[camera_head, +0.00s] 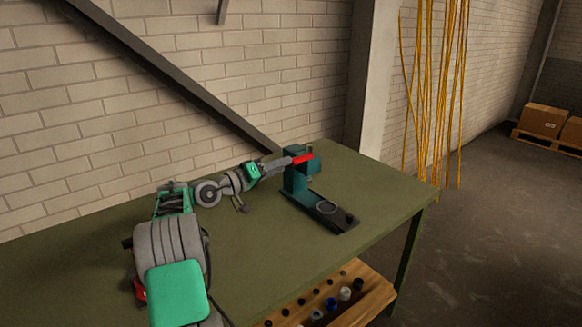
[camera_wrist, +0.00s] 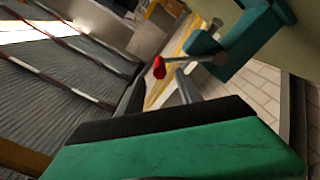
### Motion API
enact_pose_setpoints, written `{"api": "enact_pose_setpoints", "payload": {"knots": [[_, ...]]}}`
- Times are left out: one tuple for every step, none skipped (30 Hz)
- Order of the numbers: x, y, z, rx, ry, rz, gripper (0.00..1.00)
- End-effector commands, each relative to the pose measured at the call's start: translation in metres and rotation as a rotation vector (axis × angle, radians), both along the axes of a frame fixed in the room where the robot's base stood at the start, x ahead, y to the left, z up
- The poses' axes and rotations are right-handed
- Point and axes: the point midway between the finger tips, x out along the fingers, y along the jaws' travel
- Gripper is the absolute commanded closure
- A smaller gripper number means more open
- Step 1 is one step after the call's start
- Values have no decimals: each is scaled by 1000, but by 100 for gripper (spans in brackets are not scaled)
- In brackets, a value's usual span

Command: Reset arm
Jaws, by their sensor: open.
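My arm reaches over the green table (camera_head: 250,235) from the lower left in the head view. My gripper (camera_head: 290,162) is at the top of a teal bench device (camera_head: 295,182) with a flat dark base. A red-ended lever (camera_head: 303,158) on the device lies right at the fingertips. In the wrist view my gripper (camera_wrist: 161,84) is open, with its two fingers apart. The red lever end (camera_wrist: 159,68) shows near the gap between the fingertips. The teal device (camera_wrist: 245,45) is at the upper right. I cannot tell whether a finger touches the lever.
A wooden tray (camera_head: 376,292) with several small round parts is below the table's front edge. A brick wall (camera_head: 150,100) and a slanted beam (camera_head: 180,85) stand behind. Yellow cables (camera_head: 440,90) hang at the right. Boxes (camera_head: 543,120) sit on a far pallet.

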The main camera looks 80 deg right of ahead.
Motion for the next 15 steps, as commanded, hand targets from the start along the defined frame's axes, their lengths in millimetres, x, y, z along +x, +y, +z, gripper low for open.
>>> {"api": "enact_pose_setpoints", "payload": {"knots": [[3,3,-1,-1,0,1,58],[3,4,0,0,0,0,58],[4,4,0,-1,0,-1,58],[4,5,0,-1,0,-1,58],[3,5,0,-1,0,-1,58],[3,4,0,-1,0,-1,58],[3,4,1,-1,0,-1,58],[4,4,0,-1,0,-1,58],[3,4,0,-1,0,-1,58],[3,4,1,-1,0,-1,58],[3,4,1,-1,0,-1,58],[4,4,1,-1,0,-1,58],[3,4,2,-1,0,-1,58],[4,4,4,-1,0,-1,58],[4,4,10,-1,0,-1,58]]}}
